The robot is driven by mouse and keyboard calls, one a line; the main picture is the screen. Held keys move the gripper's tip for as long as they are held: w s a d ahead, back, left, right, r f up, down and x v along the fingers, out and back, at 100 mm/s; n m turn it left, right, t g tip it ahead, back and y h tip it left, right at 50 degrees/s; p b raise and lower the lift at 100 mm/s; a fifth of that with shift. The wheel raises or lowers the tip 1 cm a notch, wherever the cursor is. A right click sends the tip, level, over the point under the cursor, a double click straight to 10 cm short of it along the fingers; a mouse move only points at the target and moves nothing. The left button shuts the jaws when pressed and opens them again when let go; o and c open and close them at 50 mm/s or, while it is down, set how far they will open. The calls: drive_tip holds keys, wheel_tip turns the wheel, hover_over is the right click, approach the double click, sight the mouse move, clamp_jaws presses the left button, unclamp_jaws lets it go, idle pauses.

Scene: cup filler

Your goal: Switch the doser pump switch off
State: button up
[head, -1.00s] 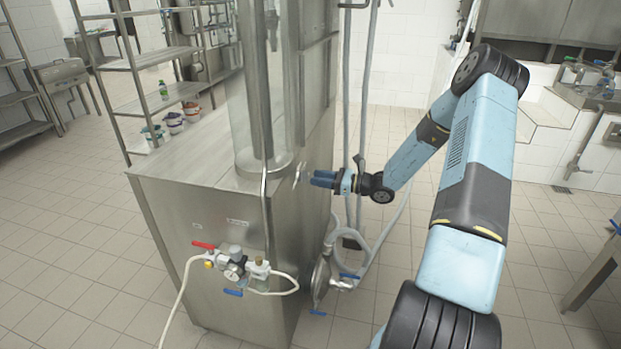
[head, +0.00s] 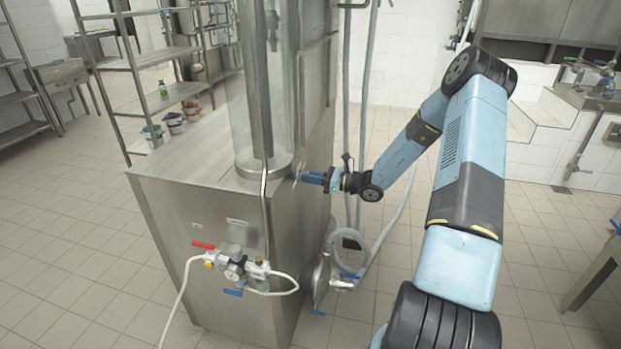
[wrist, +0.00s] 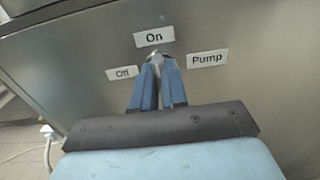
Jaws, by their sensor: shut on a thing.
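The pump switch (wrist: 154,58) is a small metal knob on the steel side panel, between the labels "Off" (wrist: 123,73), "On" (wrist: 154,38) and "Pump" (wrist: 208,59). My gripper (wrist: 158,66) has its blue fingers closed around the knob in the wrist view, and the fingertips hide most of it, so I cannot tell which label it points at. In the head view my gripper (head: 304,177) meets the right side of the steel machine (head: 200,215) at the switch.
A clear cylinder (head: 265,90) stands on the machine. Valves with red and blue handles (head: 235,268) and a white hose are on its front. Grey hoses (head: 375,250) hang behind my arm. Shelves (head: 165,95) stand at the back left.

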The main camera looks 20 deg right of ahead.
clamp_jaws()
drive_tip(key=shift+n, duration=0.3)
drive_tip(key=shift+s+a+f+n, duration=0.1)
drive_tip(key=shift+n, duration=2.75)
drive_tip(key=shift+s+d+f+n, duration=0.1)
drive_tip(key=shift+f+n, duration=0.05)
drive_tip(key=shift+n, duration=2.75)
drive_tip(key=shift+s+a+f+n, duration=0.1)
drive_tip(key=shift+n, duration=2.75)
drive_tip(key=shift+s, duration=0.1)
drive_tip(key=shift+o, duration=1.6)
unclamp_jaws()
drive_tip(key=shift+f, duration=0.1)
drive_tip(key=o, duration=0.3)
drive_tip(key=shift+r, duration=0.2)
